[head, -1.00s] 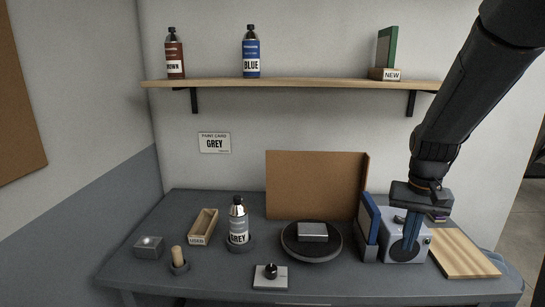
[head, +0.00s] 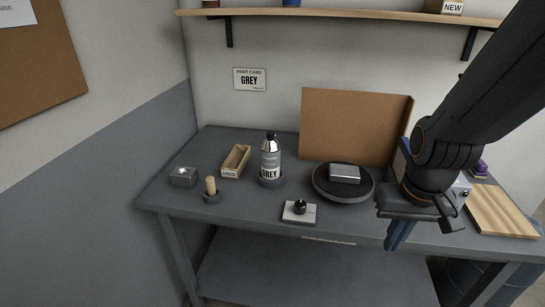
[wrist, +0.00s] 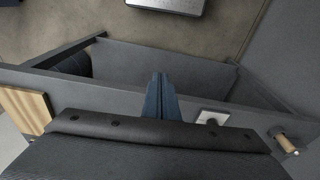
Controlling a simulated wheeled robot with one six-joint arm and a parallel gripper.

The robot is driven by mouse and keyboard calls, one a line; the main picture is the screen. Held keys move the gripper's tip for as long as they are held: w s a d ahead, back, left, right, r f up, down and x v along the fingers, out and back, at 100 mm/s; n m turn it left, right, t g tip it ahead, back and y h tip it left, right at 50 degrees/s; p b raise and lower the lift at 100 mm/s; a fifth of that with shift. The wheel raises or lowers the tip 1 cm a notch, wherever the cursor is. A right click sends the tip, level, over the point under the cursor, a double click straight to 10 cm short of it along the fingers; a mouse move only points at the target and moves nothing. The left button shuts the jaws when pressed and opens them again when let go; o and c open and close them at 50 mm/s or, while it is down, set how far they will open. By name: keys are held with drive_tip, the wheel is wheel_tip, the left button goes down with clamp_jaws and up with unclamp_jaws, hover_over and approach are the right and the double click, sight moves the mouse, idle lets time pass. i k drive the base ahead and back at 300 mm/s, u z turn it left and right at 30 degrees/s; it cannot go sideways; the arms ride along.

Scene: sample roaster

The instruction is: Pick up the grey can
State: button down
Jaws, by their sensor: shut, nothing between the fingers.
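The grey can (head: 270,157) is a spray can with a GREY label, a silver shoulder and a dark cap. It stands upright in a dark round holder (head: 271,181) on the table, left of the turntable. My gripper (head: 397,236) is at the right, in front of the table's front edge, well apart from the can. Its blue fingers are together with nothing between them. The fingers also show in the wrist view (wrist: 160,95), pointing down past the table edge. The can is not in the wrist view.
A turntable (head: 322,191) bears a silver block (head: 345,173) before a brown board (head: 352,125). An open wooden USED tray (head: 236,161), a wooden peg (head: 211,187), a small metal box (head: 184,177) and a black-knobbed plate (head: 299,211) surround the can. A shelf (head: 350,16) hangs above.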

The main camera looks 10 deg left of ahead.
sight(270, 149)
drive_tip(key=u, duration=0.45)
drive_tip(key=k, duration=0.55)
drive_tip(key=u, duration=0.7)
drive_tip(key=i, duration=1.1)
drive_tip(key=z, duration=0.65)
